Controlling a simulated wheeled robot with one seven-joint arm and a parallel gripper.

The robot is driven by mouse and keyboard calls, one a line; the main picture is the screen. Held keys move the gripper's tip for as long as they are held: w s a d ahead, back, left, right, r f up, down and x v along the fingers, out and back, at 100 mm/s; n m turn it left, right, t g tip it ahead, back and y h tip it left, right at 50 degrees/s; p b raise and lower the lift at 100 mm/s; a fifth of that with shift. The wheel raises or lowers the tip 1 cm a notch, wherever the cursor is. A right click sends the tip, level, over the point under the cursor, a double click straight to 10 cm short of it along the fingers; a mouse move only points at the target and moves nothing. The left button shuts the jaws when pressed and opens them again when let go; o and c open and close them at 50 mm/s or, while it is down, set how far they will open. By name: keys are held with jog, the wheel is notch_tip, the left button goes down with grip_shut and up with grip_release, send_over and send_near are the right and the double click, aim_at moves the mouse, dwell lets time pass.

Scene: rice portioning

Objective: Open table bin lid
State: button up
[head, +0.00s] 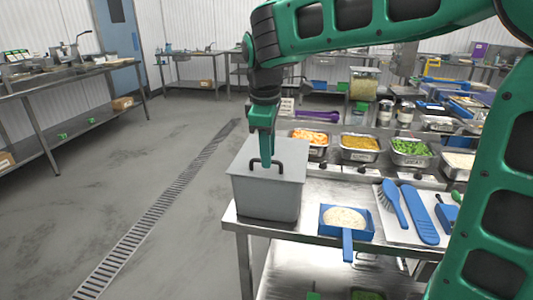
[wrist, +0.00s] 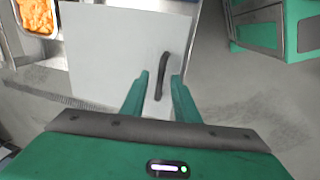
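The grey table bin (head: 265,200) stands at the left corner of the steel table, with its flat lid (head: 285,150) on top. A dark handle (head: 266,161) arches up from the lid. In the wrist view the lid (wrist: 110,45) is a pale square and the handle (wrist: 161,76) lies between and just beyond my fingertips. My gripper (head: 265,155) points down over the handle. In the wrist view my gripper (wrist: 160,80) has its two green fingers apart, one on each side of the handle. Whether the fingers touch the handle cannot be told.
A blue scoop (head: 346,222) with rice lies right of the bin. A blue brush (head: 393,205) and blue spatula (head: 420,213) lie on a white board. Food trays (head: 360,147) line the back. Open floor (head: 120,190) lies to the left.

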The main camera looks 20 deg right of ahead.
jog(key=shift+f, duration=0.25)
grip_shut()
jog(key=shift+w+r, duration=0.1)
